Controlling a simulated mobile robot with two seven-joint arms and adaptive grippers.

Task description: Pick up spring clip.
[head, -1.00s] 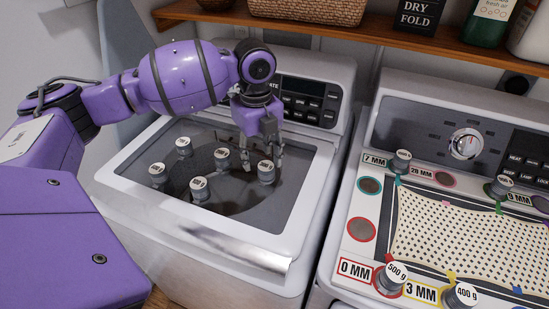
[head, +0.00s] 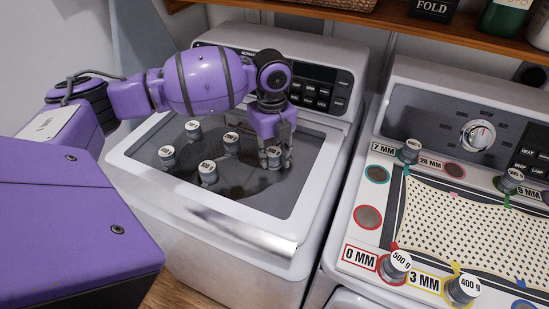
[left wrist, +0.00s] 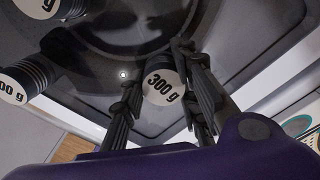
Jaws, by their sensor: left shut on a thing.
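My left gripper (head: 276,158) is over the washer's glass lid, its fingers pointing down. It is shut on a 300 g weight (left wrist: 162,86), a grey ridged cylinder with a white labelled top. In the left wrist view my left gripper (left wrist: 158,65) has one finger on each side of this weight. In the head view the fingers partly hide the weight (head: 273,153), which looks still at lid level. I cannot clearly make out a spring clip. Small coloured tabs, such as a pink one (head: 457,194), show at the cloth's edge. My right gripper is not in view.
Several other weights (head: 208,173) stand on the washer lid (head: 258,205), left of the gripper. The dryer (head: 340,225) at right holds a perforated cloth (head: 460,225), weights such as the 500 g one (head: 398,263), and labelled coloured circles. A wooden shelf (head: 450,34) runs behind.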

